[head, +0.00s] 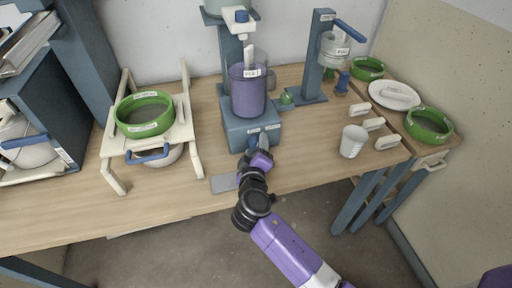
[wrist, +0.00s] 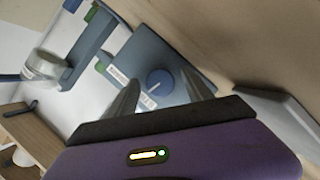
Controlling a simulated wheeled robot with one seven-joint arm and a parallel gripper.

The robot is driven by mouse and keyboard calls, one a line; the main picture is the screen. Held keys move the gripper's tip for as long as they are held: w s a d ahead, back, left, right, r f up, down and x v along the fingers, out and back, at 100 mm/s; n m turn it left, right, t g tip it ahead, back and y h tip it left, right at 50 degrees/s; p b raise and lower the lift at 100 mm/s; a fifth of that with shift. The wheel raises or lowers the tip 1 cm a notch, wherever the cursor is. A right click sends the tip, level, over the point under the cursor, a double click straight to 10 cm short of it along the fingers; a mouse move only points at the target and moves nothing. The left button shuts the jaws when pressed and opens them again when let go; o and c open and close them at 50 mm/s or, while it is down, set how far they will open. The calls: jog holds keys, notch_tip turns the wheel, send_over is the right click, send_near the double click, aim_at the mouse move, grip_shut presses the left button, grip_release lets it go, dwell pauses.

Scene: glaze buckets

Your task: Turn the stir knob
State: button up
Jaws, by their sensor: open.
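The stir knob (wrist: 158,82) is a round blue dial with a pale mark, on the blue-grey front face of the mixer base (head: 235,131). In the wrist view it lies between my gripper's two fingers. My gripper (wrist: 162,84) is open, with one finger on each side of the knob; I cannot tell whether either finger touches it. In the head view my gripper (head: 258,152) is at the front of the mixer base and mostly hides the knob. A purple bucket (head: 248,95) stands on the base under the stirrer head (head: 240,24).
A white cup (head: 353,141) stands to the right. A blue stand (head: 315,60) with a clear container is behind it. A rack with a green-rimmed sieve (head: 144,128) stands left. A grey plate (head: 223,184) lies at the table's front edge. Bare wood (head: 310,155) lies right of my gripper.

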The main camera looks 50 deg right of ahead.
jog(key=shift+b+v, duration=0.35)
jog(key=shift+v, duration=3.55)
